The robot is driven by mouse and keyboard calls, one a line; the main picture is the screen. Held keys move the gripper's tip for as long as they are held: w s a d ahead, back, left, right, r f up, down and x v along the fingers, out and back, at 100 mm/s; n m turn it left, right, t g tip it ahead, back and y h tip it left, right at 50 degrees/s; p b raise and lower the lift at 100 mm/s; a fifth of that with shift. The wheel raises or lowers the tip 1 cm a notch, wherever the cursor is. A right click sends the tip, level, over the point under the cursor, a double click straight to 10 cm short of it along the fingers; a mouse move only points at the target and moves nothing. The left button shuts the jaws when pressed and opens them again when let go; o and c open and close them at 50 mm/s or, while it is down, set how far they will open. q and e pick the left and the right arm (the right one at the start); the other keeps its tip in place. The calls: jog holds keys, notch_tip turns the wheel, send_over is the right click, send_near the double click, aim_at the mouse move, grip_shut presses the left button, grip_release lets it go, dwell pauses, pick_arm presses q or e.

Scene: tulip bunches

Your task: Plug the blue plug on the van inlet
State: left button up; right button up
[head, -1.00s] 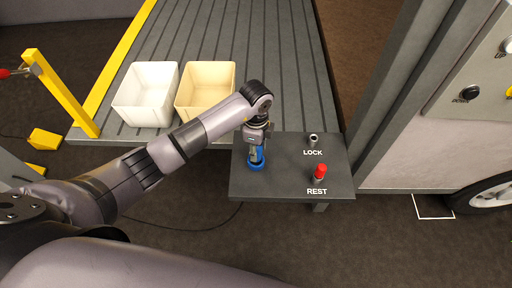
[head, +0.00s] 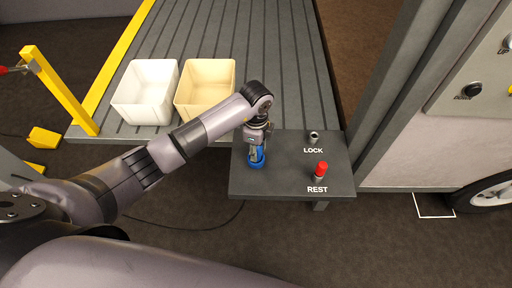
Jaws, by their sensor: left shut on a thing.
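The blue plug (head: 257,163) is at the left part of the small grey shelf in the head view. My left gripper (head: 257,150) points down over it and is shut on it. The fingers hide part of the plug, and I cannot tell whether it is lifted off the shelf. The side of the van (head: 430,150) is at the right, with a control panel (head: 480,85) on it. I cannot make out the van inlet in this view. My right gripper is not in view.
The grey shelf (head: 285,185) bears a red-topped peg (head: 320,170) at REST and a small metal socket (head: 313,137) at LOCK. A white bin (head: 130,113) and a cream bin (head: 182,112) stand on the ribbed platform (head: 290,60). A yellow post (head: 60,90) stands at left.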

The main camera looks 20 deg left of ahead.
pick_arm(q)
jog(key=shift+f+b, duration=0.5)
jog(key=shift+f, duration=0.35)
jog(key=o, duration=1.3)
jog(key=shift+r+p, duration=2.25)
jog(key=shift+r, duration=0.25)
